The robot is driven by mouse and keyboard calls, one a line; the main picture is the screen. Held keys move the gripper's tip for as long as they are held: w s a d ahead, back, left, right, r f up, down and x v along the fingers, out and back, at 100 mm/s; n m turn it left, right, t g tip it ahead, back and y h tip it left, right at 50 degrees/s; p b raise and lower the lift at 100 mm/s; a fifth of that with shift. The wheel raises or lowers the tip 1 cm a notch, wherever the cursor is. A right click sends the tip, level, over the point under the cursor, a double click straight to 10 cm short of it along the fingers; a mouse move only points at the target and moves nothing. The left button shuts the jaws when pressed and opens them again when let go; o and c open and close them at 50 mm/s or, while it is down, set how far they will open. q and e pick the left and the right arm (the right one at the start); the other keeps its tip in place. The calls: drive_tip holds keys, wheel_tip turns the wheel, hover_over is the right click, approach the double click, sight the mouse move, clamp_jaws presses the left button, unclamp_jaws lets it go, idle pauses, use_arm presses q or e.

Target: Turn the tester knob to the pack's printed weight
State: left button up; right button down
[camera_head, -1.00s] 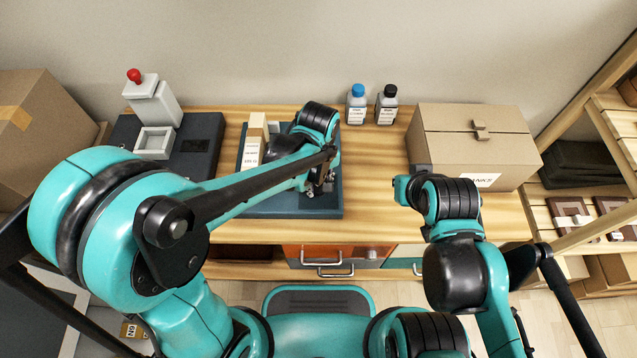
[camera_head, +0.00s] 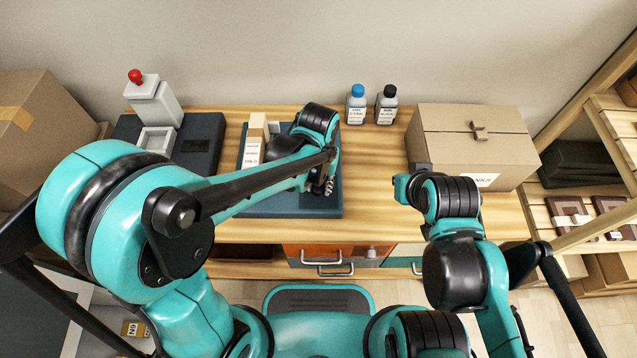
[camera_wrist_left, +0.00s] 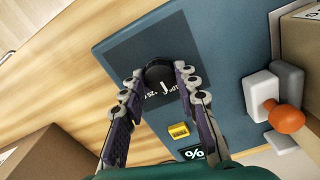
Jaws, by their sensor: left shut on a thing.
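My left gripper (camera_wrist_left: 163,82) is shut on a round black knob (camera_wrist_left: 158,72) in the left wrist view, one finger on each side. The knob sits on the tester's dark panel, with small white dial figures partly hidden by the fingers. The tester's blue-grey base (camera_wrist_left: 228,55) surrounds the panel. In the head view my left gripper (camera_head: 328,182) is over the right part of this base (camera_head: 280,208), and the arm hides the knob. A pale pack (camera_head: 252,153) with a printed label stands at the base's left; its print is too small to read. My right gripper is hidden behind its wrist.
A white press with a red ball (camera_head: 135,76) stands at the left. Two bottles, blue-capped (camera_head: 357,105) and black-capped (camera_head: 386,106), stand at the back. A cardboard box (camera_head: 470,145) sits at the right. Bare wood (camera_head: 375,190) lies between the base and that box.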

sight(318, 187)
idle(0.3)
use_arm(q)
drive_tip(key=o, duration=1.2)
drive_tip(key=shift+c, duration=0.2)
wheel_tip(318, 187, up, 12)
drive_tip(key=s+a+n+t, duration=0.1)
drive_tip(key=s+a+t, duration=0.1)
drive_tip(key=a, duration=0.7)
drive_tip(key=s+a+n+t, duration=0.2)
drive_tip(key=a+t, duration=0.3)
drive_tip(key=a, duration=0.3)
drive_tip(key=shift+s+a, duration=0.35)
drive_tip(key=shift+s, duration=0.4)
